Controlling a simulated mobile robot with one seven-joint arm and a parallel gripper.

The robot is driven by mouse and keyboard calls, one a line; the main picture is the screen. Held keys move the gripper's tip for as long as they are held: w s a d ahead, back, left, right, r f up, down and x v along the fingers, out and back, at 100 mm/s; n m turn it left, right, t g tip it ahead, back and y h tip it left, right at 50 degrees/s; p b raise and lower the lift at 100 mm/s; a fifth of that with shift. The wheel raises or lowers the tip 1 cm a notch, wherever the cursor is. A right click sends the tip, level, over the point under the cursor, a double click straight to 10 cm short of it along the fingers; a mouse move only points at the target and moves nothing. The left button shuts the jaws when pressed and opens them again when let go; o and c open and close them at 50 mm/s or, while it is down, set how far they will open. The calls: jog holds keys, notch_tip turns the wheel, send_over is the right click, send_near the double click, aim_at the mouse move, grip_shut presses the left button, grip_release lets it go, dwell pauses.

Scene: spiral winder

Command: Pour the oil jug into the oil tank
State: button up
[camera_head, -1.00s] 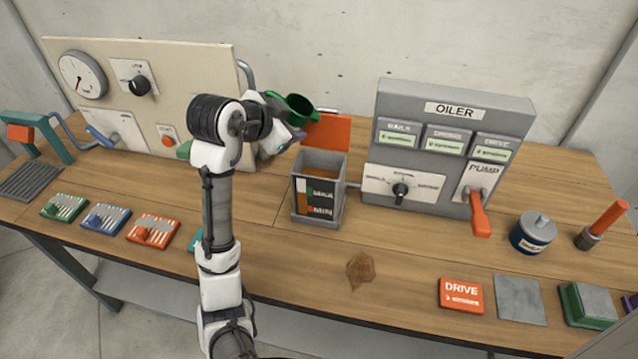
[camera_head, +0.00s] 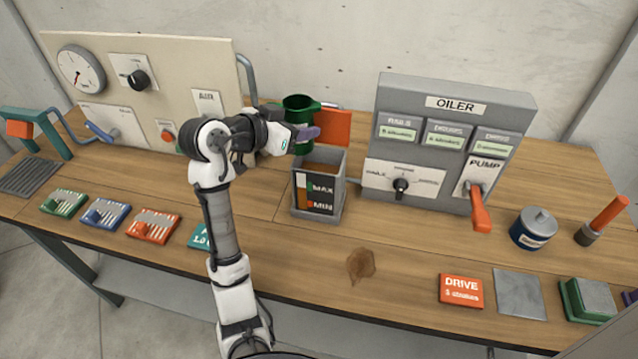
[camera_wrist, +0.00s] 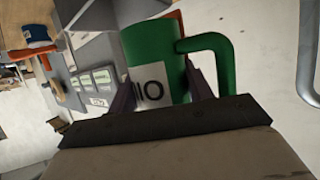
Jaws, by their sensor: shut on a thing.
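The green oil jug (camera_head: 299,107) is held nearly upright just behind and above the oil tank. My gripper (camera_head: 306,134) is shut on the jug; in the wrist view its dark fingers (camera_wrist: 160,92) sit at either side of the green jug (camera_wrist: 150,50), which shows a white label and its handle. The oil tank (camera_head: 319,195) is an open grey box with MAX and MIN marks on its front and brown-orange oil inside. A raised orange-red lid (camera_head: 335,127) stands at the tank's back. Part of the jug's lower body is hidden behind my gripper.
The grey OILER panel (camera_head: 445,145) with a dial and an orange pump lever (camera_head: 480,210) stands right of the tank. A cream gauge panel (camera_head: 180,75) is behind my arm. A brown stain (camera_head: 361,264) marks the table front. A blue can (camera_head: 533,229) stands at right.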

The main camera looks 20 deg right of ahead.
aim_at(308, 99)
jog(key=shift+r, duration=0.15)
jog(key=shift+r, duration=2.9)
